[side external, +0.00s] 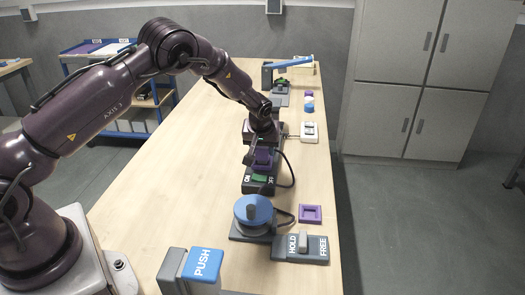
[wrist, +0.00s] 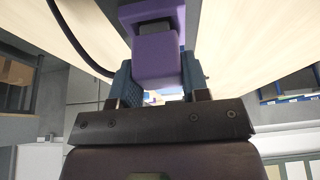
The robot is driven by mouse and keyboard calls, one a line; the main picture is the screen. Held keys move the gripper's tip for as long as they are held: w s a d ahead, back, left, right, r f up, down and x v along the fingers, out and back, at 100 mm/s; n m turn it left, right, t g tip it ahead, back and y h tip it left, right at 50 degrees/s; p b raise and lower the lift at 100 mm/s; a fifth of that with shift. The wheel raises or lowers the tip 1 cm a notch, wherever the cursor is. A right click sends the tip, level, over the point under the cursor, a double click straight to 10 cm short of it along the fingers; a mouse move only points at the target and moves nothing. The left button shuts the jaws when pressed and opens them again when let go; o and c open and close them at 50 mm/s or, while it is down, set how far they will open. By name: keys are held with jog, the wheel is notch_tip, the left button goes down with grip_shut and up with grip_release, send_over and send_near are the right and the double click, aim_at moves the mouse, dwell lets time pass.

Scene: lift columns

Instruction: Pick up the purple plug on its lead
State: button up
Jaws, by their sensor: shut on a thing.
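The purple plug (wrist: 156,60) is between the two blue fingers of my gripper (wrist: 158,75) in the wrist view, and the gripper is shut on it. A black lead (wrist: 72,40) curves at the upper left of that view. In the side view the purple plug (side external: 263,158) is just under my gripper (side external: 262,150), above a dark ON/OFF block (side external: 262,184) with a green switch. The lead (side external: 291,172) loops out to its right. The arm partly hides this area, and I cannot tell whether the plug touches the block.
A blue round knob (side external: 253,211), a HOLD/FREE switch (side external: 302,247) and a blue PUSH block (side external: 203,264) stand nearer the camera. A purple square frame (side external: 310,214) and a white socket plate (side external: 309,131) lie near the table's right edge. The table's left side is clear.

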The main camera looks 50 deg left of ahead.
notch_tip(320, 180, up, 3)
jog(key=shift+s+f, duration=0.1)
jog(key=shift+s, duration=0.05)
jog(key=s+d+r, duration=0.3)
jog(key=s+r, duration=0.7)
jog(key=s, duration=0.3)
jog(key=shift+s+d+r, duration=0.15)
jog(key=shift+s+r, duration=0.05)
jog(key=shift+r, duration=0.05)
jog(key=shift+r, duration=0.1)
jog(key=shift+r, duration=1.8)
jog(key=shift+d, duration=0.1)
